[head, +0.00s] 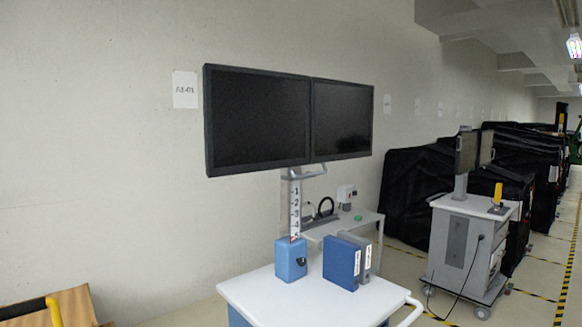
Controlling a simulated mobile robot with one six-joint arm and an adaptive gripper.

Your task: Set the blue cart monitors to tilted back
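The near cart has a white top (300,305) with blue panels (238,317) showing below its edge. Twin dark monitors (257,118) and (342,120) stand side by side on a white column with a numbered scale (295,205). A grey handle (309,173) sits under the screens. A blue box (291,260) is at the column's foot. The screens look close to upright; their exact tilt is hard to tell. My gripper is not in view.
A blue binder (342,262) and a grey one stand on the cart top. A side table (360,221) is behind. Another cart (461,250) with monitors stands at right, before black-covered carts (408,195). A wooden crate (75,308) is at lower left. Floor shows between the carts.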

